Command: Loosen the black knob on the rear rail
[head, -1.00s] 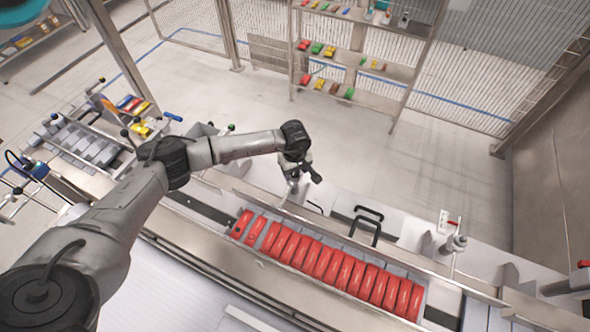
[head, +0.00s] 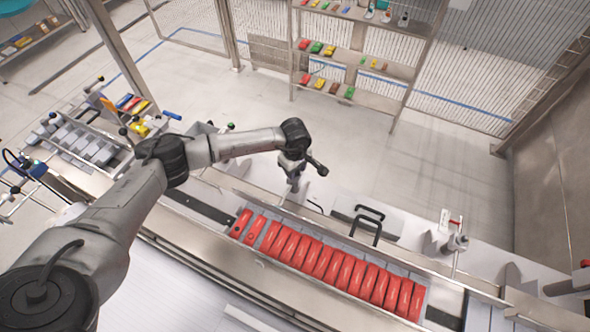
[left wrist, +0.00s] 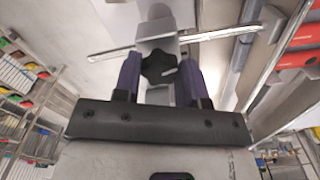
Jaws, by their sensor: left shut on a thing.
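The black knob (left wrist: 158,66) shows in the left wrist view as a small lobed black piece on a grey bracket, with a thin metal rail (left wrist: 112,51) beside it. My left gripper (left wrist: 159,84) has a finger on each side of the knob and is shut on it. In the head view my left gripper (head: 294,186) points down at the rear rail (head: 330,223), behind the row of red boxes. The knob cannot be made out there. My right gripper is not in view.
Red boxes (head: 320,262) stand in a row in the channel in front of the gripper. A black handle (head: 368,223) stands to its right, and a clamp post (head: 456,243) is farther right. Grey parts (head: 85,140) lie at the left.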

